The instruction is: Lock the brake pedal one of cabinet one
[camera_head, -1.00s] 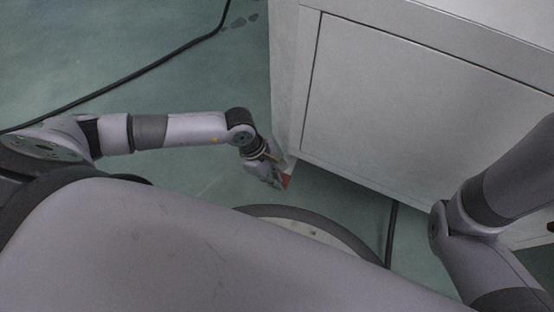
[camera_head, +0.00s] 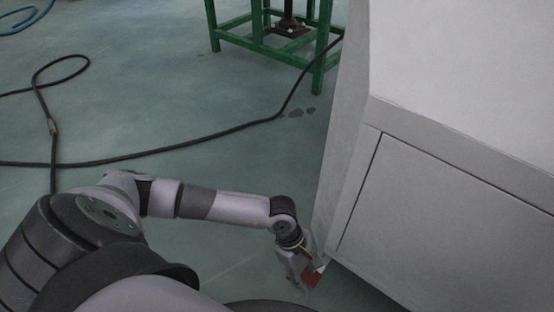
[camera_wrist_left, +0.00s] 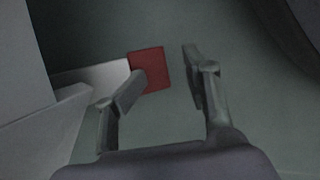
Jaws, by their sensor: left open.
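The cabinet (camera_head: 455,215) is a large light-grey box at the right of the head view. A small red brake pedal (camera_head: 312,279) shows low at its near left corner, close to the floor. In the left wrist view the red pedal (camera_wrist_left: 149,70) is a flat square at the end of a pale bar, just beyond the left fingertip. My left gripper (camera_head: 297,280) is beside the pedal in the head view. In the left wrist view my left gripper (camera_wrist_left: 163,85) is open and empty, with the pedal partly ahead of the gap between its fingers. My right gripper is not in view.
A black cable (camera_head: 190,147) runs across the floor behind my left arm. A green metal stand (camera_head: 270,40) stands at the back. A blue hose (camera_head: 28,18) lies at the far left. The floor (camera_head: 190,90) between them is mostly clear.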

